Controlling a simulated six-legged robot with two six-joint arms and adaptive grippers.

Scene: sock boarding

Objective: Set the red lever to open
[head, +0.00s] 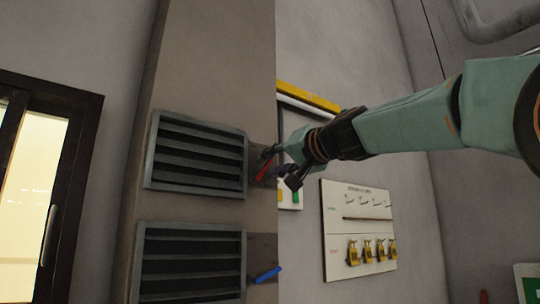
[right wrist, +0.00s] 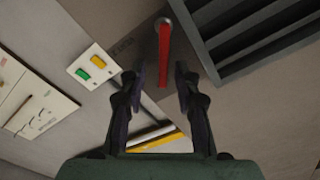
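The red lever (right wrist: 164,55) shows in the right wrist view, hanging from a round grey pivot on a plate beside a vent. In the head view the lever (head: 264,169) sits at the right edge of the upper vent, partly covered by my right gripper (head: 278,170). In the right wrist view the fingers of my right gripper (right wrist: 160,78) are apart, one on each side of the lever's free end, with gaps visible. Whether they touch it in depth I cannot tell. My left gripper is in neither view.
A blue lever (head: 266,274) is beside the lower vent (head: 190,265). The upper vent (head: 196,155) is close to the red lever. A panel with yellow padlocks (head: 358,230) and a box with green and yellow buttons (right wrist: 95,66) are on the adjoining wall. A door stands at left.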

